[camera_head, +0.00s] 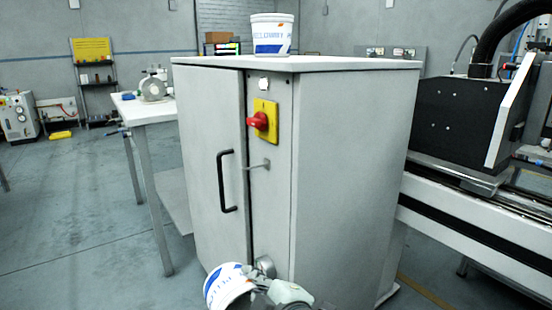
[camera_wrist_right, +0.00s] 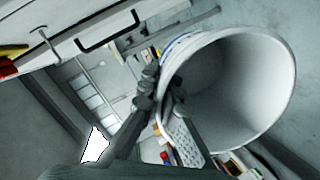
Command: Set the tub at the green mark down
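A white tub with blue and orange print (camera_head: 226,287) is at the bottom of the head view, tilted, in front of the grey cabinet. My right gripper (camera_head: 262,284) is at its right side. In the right wrist view the tub (camera_wrist_right: 240,85) shows its open, empty-looking mouth. The fingers of my right gripper (camera_wrist_right: 163,95) are closed at its wall, one apparently inside and one outside. A second, similar tub (camera_head: 271,36) stands upright on the cabinet top. I cannot make out a green mark in either view. My left gripper is not in view.
The grey cabinet (camera_head: 345,170) has a black door handle (camera_head: 226,181) and a red knob on a yellow plate (camera_head: 263,121). A white table (camera_head: 143,109) stands behind on the left. A black machine on a rail (camera_head: 450,125) is at the right.

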